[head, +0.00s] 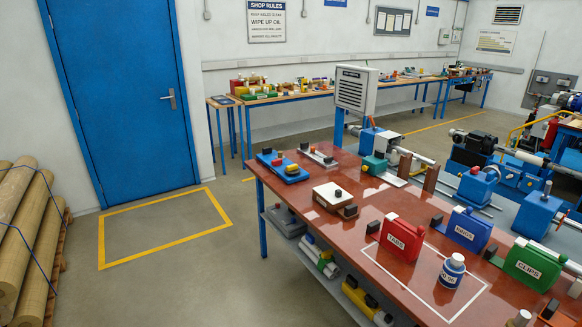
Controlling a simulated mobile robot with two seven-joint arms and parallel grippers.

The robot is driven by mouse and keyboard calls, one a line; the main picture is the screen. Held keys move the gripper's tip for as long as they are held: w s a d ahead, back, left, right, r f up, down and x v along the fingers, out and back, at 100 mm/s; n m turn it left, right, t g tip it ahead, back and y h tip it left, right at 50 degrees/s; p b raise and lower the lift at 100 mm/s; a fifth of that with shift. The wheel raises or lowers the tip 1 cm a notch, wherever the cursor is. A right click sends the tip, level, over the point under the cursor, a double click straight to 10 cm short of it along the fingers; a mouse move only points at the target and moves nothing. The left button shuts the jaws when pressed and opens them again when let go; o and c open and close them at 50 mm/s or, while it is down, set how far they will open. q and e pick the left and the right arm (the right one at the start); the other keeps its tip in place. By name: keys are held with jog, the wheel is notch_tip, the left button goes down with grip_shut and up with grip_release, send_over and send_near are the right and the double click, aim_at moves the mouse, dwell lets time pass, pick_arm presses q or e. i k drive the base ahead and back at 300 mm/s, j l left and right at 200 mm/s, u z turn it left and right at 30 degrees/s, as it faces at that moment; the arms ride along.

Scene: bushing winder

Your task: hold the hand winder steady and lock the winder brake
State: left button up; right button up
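Neither of my grippers shows in the head view. I cannot tell for certain which device is the hand winder. Several small devices stand on the red-brown table (300,215). A blue-based device (283,168) with a red knob and dark parts is at its far left corner. A pale flat device (318,155) with dark and red parts lies beside it. No brake can be made out.
Red TABS (402,239), blue RINGS (468,230) and green CLIPS (532,266) containers and a blue-white bottle (452,270) stand on the table's right. Blue machines with shafts (478,185) stand behind. Open floor (190,280) lies left, beside rolls (25,230).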

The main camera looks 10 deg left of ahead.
aim_at(278, 162)
jog(key=u, duration=0.3)
jog(key=i+j, duration=0.15)
jog(key=i, duration=0.8)
jog(key=i+j+z, duration=0.1)
jog(key=z, duration=0.35)
jog(key=i+j+z, duration=0.2)
jog(key=z, duration=0.2)
jog(key=i+j+z, duration=0.15)
jog(key=z, duration=0.3)
jog(key=i+j+z, duration=0.15)
jog(key=j, duration=0.2)
jog(key=j+z, duration=0.15)
jog(key=j, duration=0.25)
jog(key=i+j+z, duration=0.1)
jog(key=j, duration=0.25)
jog(key=i+j+z, duration=0.1)
jog(key=j, duration=0.6)
jog(key=i+j+z, duration=0.1)
jog(key=j, duration=0.65)
jog(key=i+j+z, duration=0.1)
jog(key=j, duration=0.6)
